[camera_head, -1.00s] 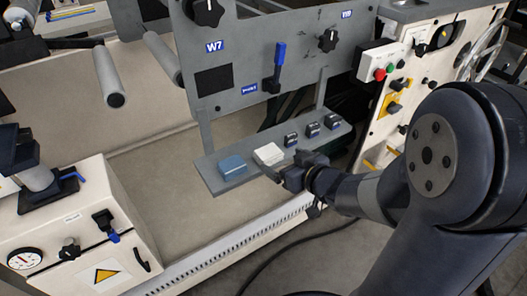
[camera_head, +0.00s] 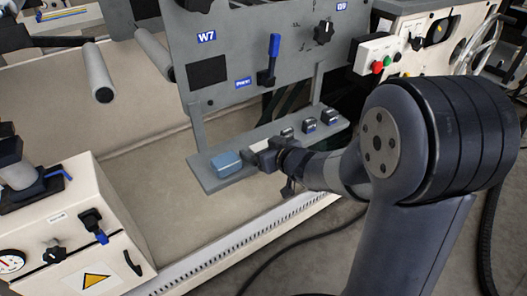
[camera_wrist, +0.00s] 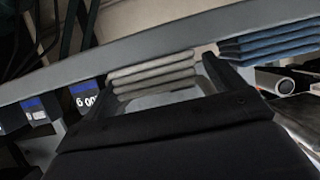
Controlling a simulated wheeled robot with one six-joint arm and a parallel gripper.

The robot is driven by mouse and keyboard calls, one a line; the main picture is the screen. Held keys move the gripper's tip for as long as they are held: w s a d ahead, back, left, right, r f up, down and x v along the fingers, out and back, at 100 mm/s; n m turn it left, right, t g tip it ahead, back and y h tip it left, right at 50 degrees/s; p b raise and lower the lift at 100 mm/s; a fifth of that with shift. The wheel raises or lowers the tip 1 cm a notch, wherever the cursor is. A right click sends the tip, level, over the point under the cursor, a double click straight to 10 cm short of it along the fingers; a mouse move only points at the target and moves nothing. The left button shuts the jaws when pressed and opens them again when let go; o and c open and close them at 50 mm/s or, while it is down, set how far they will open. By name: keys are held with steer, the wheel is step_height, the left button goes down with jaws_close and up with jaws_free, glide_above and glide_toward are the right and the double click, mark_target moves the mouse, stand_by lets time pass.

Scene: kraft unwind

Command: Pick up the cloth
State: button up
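A folded pale grey-white cloth (camera_wrist: 150,72) lies on the grey shelf between my gripper's fingers in the wrist view. In the head view my gripper hides most of it. My gripper (camera_wrist: 160,85) is open, with one finger on each side of the cloth; it also shows at the shelf in the head view (camera_head: 258,158). I cannot tell whether either finger touches the cloth. A folded blue cloth (camera_head: 226,163) lies on the shelf left of my gripper. It also shows on the right in the wrist view (camera_wrist: 270,42).
The grey shelf (camera_head: 205,183) hangs below an upright panel (camera_head: 225,100) with knobs and a blue-handled lever (camera_head: 273,58). Several small dark counters (camera_head: 309,125) stand on the shelf to the right. A cream cabinet (camera_head: 80,225) stands at lower left.

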steer(key=c, duration=1)
